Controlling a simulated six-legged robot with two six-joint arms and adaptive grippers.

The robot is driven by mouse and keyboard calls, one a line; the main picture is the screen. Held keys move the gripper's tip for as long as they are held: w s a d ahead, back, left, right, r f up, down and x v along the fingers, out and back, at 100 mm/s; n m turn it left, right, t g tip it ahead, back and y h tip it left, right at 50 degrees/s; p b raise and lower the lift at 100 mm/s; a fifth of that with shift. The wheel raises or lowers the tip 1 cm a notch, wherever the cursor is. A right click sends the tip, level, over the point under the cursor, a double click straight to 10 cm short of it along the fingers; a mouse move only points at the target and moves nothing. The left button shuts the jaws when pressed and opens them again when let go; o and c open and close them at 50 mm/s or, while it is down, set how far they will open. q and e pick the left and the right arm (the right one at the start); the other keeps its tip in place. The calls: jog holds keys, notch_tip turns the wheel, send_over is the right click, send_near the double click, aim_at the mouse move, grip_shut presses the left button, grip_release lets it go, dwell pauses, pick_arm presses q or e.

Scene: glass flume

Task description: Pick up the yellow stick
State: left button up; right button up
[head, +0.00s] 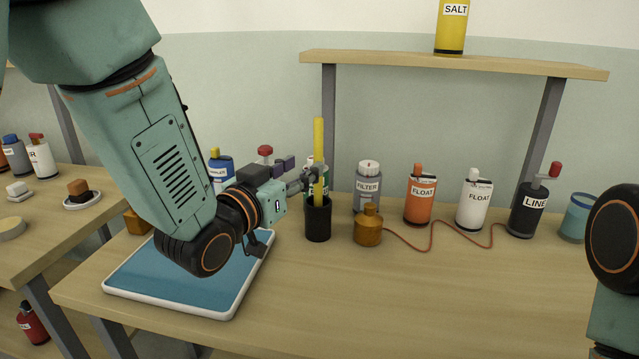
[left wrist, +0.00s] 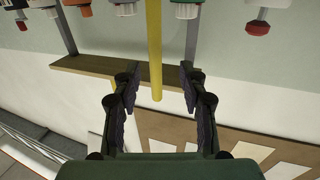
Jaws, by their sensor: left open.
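The yellow stick (head: 318,145) stands upright in a black cup (head: 318,222) on the table. My left gripper (head: 303,176) reaches in from the left at the height of the stick's lower part, above the cup rim. In the left wrist view, the yellow stick (left wrist: 154,45) shows between the two spread fingers of my left gripper (left wrist: 159,80), with a gap on each side. The gripper is open and holds nothing. Whether the stick is fully between the pads in depth is hard to tell. My right gripper is out of view; only part of that arm shows at the right edge.
A grey FILTER bottle (head: 368,188) and a brown jar (head: 368,226) stand close right of the cup. FLOAT bottles and a LINE bottle (head: 526,212) stand further right. A blue tray (head: 230,311) lies below my left arm. A shelf (head: 400,60) spans behind. The front table is clear.

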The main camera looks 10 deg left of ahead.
aim_at(316, 160)
pick_arm(q)
jog(key=b+x, duration=0.1)
jog(key=x, duration=0.4)
jog(key=shift+w+d+f, duration=0.1)
jog(key=shift+w+d, duration=0.05)
jog(key=shift+d, duration=0.15)
jog(key=shift+w+d, duration=0.15)
jog(key=shift+d, duration=0.05)
jog(key=shift+c, duration=0.3)
jog(key=shift+w, duration=0.1)
jog(key=shift+c, duration=1.4)
grip_shut()
